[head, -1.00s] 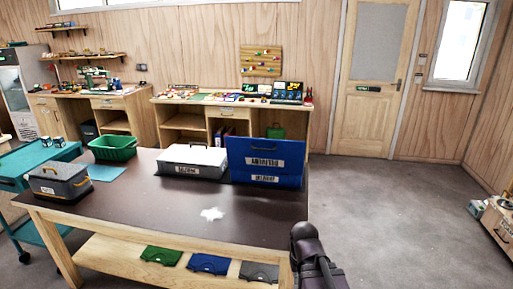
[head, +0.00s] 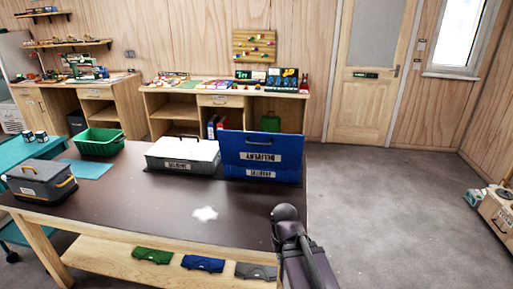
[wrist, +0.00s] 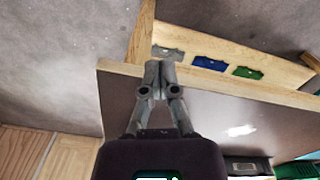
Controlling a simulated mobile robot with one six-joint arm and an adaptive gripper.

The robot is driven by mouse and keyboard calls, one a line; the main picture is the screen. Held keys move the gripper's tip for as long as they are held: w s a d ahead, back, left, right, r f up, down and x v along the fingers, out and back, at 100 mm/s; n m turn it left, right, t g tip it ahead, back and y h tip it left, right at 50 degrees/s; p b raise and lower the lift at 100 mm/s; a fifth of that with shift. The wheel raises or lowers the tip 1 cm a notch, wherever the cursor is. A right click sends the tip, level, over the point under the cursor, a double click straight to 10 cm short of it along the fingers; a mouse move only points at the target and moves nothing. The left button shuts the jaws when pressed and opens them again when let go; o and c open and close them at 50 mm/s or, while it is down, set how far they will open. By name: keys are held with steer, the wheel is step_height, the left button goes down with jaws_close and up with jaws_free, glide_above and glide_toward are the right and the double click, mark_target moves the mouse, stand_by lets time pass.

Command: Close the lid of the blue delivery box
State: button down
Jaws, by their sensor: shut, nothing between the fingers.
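The blue delivery box (head: 262,173) stands at the far right corner of the dark table. A second label is on the box's front wall. My arm shows at the lower middle of the head view, at the table's right edge, in front of the box and apart from it. My gripper (wrist: 160,70) shows in the wrist view with its fingers together and empty, by the table edge. The delivery box is not clearly visible in the wrist view.
A white box (head: 182,156) with a closed lid stands just left of the blue box. A green crate (head: 99,142) and a grey case (head: 40,182) are farther left on the table (head: 150,205). Folded items lie on the shelf below. Floor right of the table is clear.

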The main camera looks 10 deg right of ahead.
mark_target(257, 144)
steer(key=shift+w, duration=0.1)
steer(key=w+d+r+n+t+h+b, duration=0.1)
steer(key=w+d+r+t+h, duration=0.15)
steer(key=w, duration=0.35)
steer(key=w+d+r+n+t+h+b, duration=0.1)
steer(key=w+t+h, duration=0.2)
steer(key=w, duration=0.3)
steer(key=w+d+r+n+t+h, duration=0.1)
steer(key=w+d+r+t+h, duration=0.1)
steer(key=w, duration=0.4)
steer(key=w+a+r+n+t+y+b, duration=0.2)
steer(key=w+a+r+n+t, duration=0.7)
steer(key=w, duration=0.4)
steer(key=shift+w+a+r+n+t, duration=0.25)
steer(key=shift+w+a+n+t, duration=0.15)
steer(key=shift+a+n, duration=0.65)
steer(key=shift+d, duration=0.2)
steer(key=x, duration=1.4)
steer(key=shift+r, duration=0.15)
